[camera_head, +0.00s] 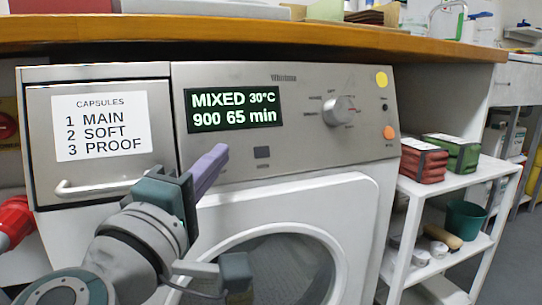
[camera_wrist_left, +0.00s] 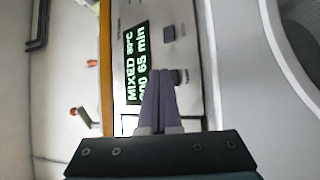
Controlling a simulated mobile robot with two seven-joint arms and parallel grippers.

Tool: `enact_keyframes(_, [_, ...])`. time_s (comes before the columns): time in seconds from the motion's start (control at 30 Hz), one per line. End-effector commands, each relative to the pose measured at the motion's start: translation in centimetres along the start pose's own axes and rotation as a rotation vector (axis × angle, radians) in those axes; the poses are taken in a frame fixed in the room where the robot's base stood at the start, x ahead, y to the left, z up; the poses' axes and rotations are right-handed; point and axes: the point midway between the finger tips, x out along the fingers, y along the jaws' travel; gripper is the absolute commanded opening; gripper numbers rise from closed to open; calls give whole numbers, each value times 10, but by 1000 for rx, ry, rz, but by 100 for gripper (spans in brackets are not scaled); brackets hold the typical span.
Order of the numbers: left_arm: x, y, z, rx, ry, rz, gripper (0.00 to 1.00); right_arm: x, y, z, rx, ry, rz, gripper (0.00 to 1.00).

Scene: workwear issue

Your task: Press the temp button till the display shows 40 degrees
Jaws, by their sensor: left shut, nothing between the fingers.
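The washing machine's display (camera_head: 234,108) reads MIXED 30°C, 900, 65 min; it also shows sideways in the left wrist view (camera_wrist_left: 137,62). My left gripper (camera_head: 222,150) is shut and empty, its purple fingers pointing at the panel just below the display. I cannot read the button labels or tell whether the fingers touch the panel.
A round dial (camera_head: 340,110) is on the panel's right, with yellow (camera_head: 381,79) and orange (camera_head: 389,132) discs farther right. A capsule drawer with a handle (camera_head: 98,188) is at left. The wooden worktop (camera_head: 250,32) overhangs the panel. A white shelf (camera_head: 455,183) stands right.

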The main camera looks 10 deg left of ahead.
Motion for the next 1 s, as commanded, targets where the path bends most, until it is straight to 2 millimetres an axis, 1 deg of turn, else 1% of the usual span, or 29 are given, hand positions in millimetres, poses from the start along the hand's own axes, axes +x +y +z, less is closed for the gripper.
enact_keyframes(1.0, [7, -5, -5, 1, -1, 0, 0, 3, 0, 1, 0, 0, 0, 88])
